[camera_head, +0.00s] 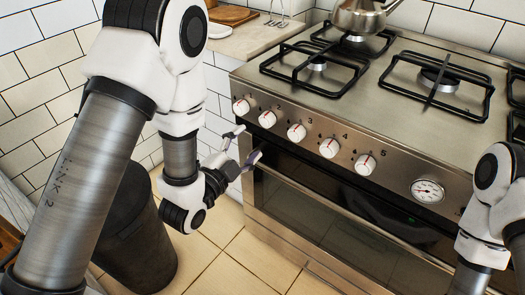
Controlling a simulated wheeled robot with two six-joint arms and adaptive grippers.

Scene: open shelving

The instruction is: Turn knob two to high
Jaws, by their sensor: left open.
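Knob two (267,119) is the second white knob from the left on the stove's front panel, with a red mark on its face. Its exact setting is too small to read. My left gripper (243,147) is open and empty, its fingers pointing toward the stove front. In the picture it is below and a little left of knob two, apart from it. My right arm shows at the right edge, but its gripper is out of view.
Other white knobs flank it: knob one (241,107) on the left, knob three (296,132) on the right. A dial gauge (428,190) sits farther right. The oven handle (330,208) runs below. A dark bin (140,245) stands left; a kettle (360,16) is on the stove.

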